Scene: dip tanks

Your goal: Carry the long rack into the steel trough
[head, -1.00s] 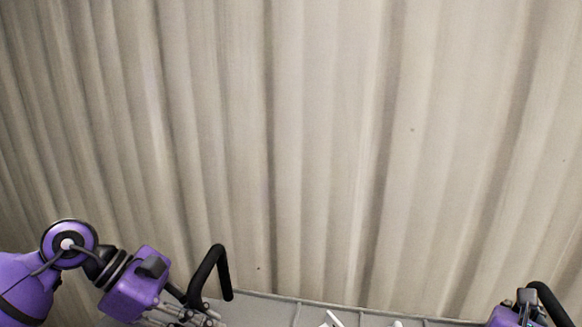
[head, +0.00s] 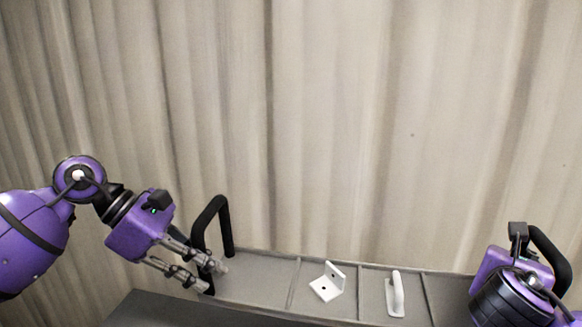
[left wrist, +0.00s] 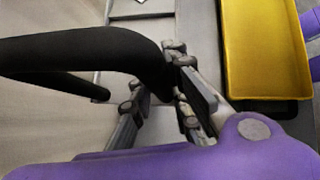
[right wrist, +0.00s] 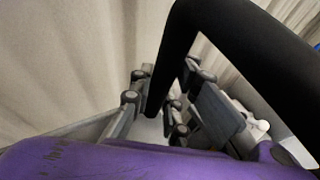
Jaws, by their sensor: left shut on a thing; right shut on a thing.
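The long rack (head: 262,276) is a grey, divided tray with a tall black handle at each end. It lies across the bottom of the head view, and its near side is partly cut off. My left gripper (head: 212,275) is shut on the left black handle (head: 222,210); the left wrist view shows the fingers around this handle (left wrist: 80,50). My right gripper (right wrist: 158,108) is shut on the right black handle (head: 552,258); in the head view my own arm hides its fingers. I cannot make out the steel trough for certain.
A white angle bracket (head: 328,283) and a white handle-shaped part (head: 395,294) sit in the rack's compartments. A dark surface (head: 160,310) shows below its left end. A yellow tray (left wrist: 265,50) lies beside the rack in the left wrist view. A pale curtain (head: 330,120) hangs behind.

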